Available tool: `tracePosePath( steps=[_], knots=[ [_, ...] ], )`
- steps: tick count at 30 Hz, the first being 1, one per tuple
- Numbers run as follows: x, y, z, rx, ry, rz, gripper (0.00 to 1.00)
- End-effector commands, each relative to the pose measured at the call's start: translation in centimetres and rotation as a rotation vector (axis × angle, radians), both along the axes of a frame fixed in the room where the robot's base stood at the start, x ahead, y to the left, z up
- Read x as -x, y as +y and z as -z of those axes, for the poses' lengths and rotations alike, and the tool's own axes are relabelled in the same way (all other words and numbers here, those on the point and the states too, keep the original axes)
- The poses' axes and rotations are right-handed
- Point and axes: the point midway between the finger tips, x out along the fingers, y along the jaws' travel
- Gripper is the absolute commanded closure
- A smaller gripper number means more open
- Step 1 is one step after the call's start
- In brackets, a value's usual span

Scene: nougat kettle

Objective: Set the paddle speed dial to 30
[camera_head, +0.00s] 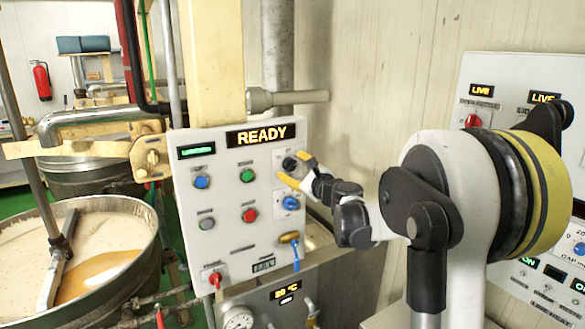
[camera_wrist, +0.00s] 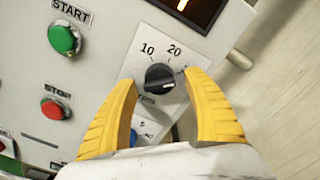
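The dial is a round black knob (camera_wrist: 159,77) on a white plate, marked 10 and 20, with a partly hidden label below. A pale mark on the knob points right, past the 20, toward the right finger; any number there is hidden. In the head view the dial (camera_head: 289,163) is at the upper right of the control panel. My gripper (camera_wrist: 161,80) is open, its yellow fingers on either side of the knob. I cannot tell whether they touch it. In the head view my gripper (camera_head: 294,168) reaches the panel from the right.
The panel (camera_head: 230,232) also carries a READY display (camera_head: 260,135), a green START button (camera_wrist: 64,39) and a red STOP button (camera_wrist: 56,109). A blue knob (camera_head: 291,203) sits just below the dial. A kettle (camera_head: 150,250) stands at left.

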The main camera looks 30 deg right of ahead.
Motion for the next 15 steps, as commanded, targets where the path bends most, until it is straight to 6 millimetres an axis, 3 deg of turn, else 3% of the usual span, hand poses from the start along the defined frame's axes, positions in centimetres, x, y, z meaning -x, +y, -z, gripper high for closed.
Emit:
tracePosePath(
  steps=[8,11,15],
  knots=[
    [0.2,0.0,0.0,0.001,0.0,0.0,0.42],
    [1.2,-0.1,0.0,0.001,0.0,0.001,0.42],
    [4.0,-0.2,0.0,0.001,-0.001,0.002,0.42]
  ],
)
